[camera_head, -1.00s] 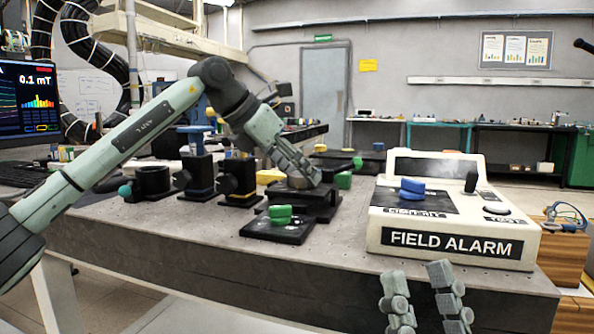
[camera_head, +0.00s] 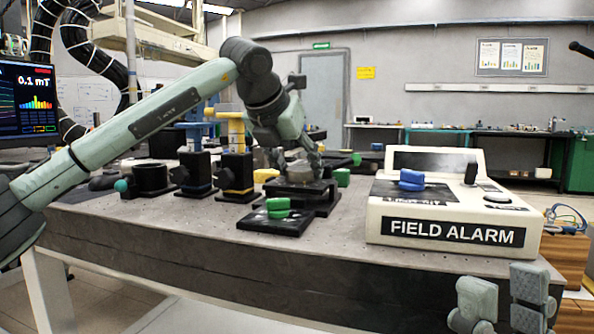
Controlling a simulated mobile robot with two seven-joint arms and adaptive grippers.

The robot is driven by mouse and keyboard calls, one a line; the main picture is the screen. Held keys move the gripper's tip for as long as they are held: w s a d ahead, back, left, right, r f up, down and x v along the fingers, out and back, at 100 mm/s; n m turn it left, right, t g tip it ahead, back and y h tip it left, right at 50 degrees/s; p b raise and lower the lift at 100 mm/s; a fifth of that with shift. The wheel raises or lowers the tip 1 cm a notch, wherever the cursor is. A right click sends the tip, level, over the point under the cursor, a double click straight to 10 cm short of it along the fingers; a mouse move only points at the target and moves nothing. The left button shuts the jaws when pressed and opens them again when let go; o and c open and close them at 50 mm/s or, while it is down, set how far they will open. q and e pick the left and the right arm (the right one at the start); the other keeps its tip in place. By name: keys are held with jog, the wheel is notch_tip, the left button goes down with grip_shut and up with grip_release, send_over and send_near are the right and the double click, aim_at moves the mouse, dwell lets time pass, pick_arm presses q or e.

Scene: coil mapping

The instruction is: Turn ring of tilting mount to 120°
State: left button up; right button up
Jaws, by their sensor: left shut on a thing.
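A black plate (camera_head: 263,221) with a green knob (camera_head: 277,207) lies just in front of the mount. The white field alarm box (camera_head: 380,236), with a blue knob (camera_head: 411,180), stands to the right. Dark posts (camera_head: 236,174) stand to the left. A screen (camera_head: 30,100) reads 0.1 mT.

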dwell(0.4)
pick_arm(q)
jog(key=o, duration=1.2)
jog(key=shift+c, duration=0.2)
jog(key=shift+r, duration=0.1)
jog(key=v, duration=1.2)
jog(key=shift+s+d, duration=0.1)
jog(key=shift+s, duration=0.05)
